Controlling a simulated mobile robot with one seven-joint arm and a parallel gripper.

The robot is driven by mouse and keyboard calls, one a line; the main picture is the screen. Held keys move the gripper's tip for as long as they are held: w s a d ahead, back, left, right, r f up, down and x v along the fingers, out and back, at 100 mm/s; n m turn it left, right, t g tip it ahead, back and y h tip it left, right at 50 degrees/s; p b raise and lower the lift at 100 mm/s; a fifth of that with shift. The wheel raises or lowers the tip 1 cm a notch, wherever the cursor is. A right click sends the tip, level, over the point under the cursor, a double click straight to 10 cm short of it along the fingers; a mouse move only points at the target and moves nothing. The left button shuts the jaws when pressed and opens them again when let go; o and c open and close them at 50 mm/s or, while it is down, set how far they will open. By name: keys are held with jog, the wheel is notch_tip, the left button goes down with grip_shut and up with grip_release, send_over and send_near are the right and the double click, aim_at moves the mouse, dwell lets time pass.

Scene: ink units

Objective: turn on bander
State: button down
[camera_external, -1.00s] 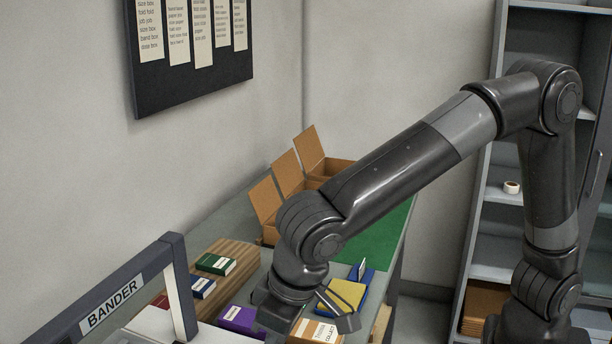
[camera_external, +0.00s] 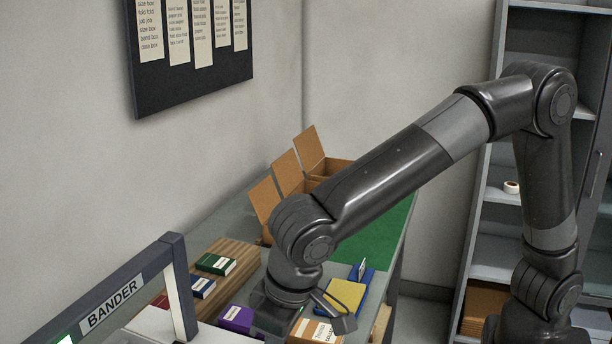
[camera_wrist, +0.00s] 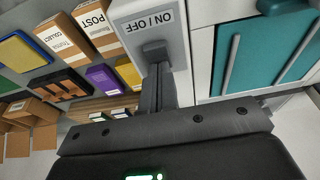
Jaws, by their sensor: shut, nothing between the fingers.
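The bander (camera_external: 113,303) shows at the lower left of the external view as a dark arch with a white name label. A green lit patch (camera_external: 65,340) shows on it at the bottom edge. In the wrist view a grey panel marked ON / OFF (camera_wrist: 143,22) carries a dark switch (camera_wrist: 154,47). My gripper (camera_wrist: 160,66) is shut and empty, its fingertips at the lower side of the switch. I cannot tell whether they touch. In the external view my fingertips are hidden.
Coloured boxes, among them a purple one (camera_external: 237,318) and a yellow one (camera_external: 346,295), lie near my wrist. Open cardboard boxes (camera_external: 290,185) stand at the back of the table. Teal-fronted units (camera_wrist: 262,55) are right of the panel in the wrist view.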

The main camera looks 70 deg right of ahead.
jog(key=shift+s+r, duration=0.1)
jog(key=shift+s, duration=0.55)
jog(key=v, duration=1.4)
jog(key=shift+s, duration=0.35)
jog(key=shift+w+t, duration=0.3)
jog(key=shift+w, duration=0.35)
